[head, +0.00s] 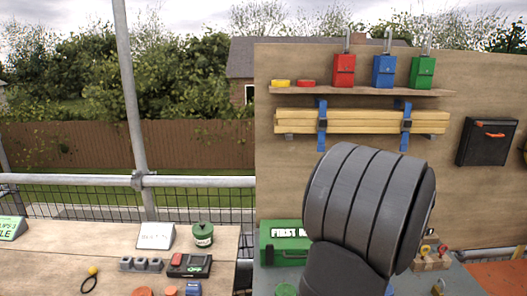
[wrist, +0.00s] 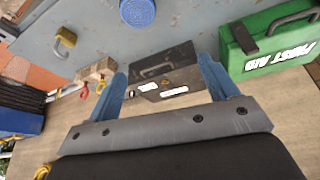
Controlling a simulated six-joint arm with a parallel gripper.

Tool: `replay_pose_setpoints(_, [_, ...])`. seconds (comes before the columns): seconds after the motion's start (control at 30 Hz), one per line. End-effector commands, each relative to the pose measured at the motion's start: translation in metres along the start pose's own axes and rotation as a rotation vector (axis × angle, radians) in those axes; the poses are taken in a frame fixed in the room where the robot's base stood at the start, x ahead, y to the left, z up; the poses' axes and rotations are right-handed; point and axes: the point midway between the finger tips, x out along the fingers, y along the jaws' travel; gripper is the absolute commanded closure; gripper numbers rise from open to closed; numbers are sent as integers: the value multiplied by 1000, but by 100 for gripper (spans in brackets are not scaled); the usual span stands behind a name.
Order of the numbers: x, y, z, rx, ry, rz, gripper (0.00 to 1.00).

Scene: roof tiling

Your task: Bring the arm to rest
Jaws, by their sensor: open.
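My gripper (wrist: 160,72) shows in the wrist view as two blue fingers on a grey bar. The fingers are spread apart, and I see nothing held between them. A black case with a handle (wrist: 165,72) shows in the gap beyond the fingers. In the head view my grey arm rises at the lower right, in front of the wooden board. The gripper itself cannot be made out there.
A green first aid box (head: 283,243) stands left of my arm; it also shows in the wrist view (wrist: 272,42). A padlock (wrist: 65,40) lies on the grey surface. Timber strips (head: 350,122) hang on the board. A wooden table (head: 60,245) holds small items at left.

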Motion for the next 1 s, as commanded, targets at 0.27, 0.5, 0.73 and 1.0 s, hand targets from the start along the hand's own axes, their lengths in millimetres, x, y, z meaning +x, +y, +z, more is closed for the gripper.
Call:
replay_pose_setpoints(0.27, [11, -49, -29, -92, 0, -39, 21])
replay_pose_setpoints(0.5, [19, -92, -48, -167, -1, -71, 21])
replay_pose_setpoints(0.73, [25, -135, -65, -238, 0, -100, 21])
replay_pose_setpoints(1.0, [31, -183, -79, -316, 1, -133, 21])
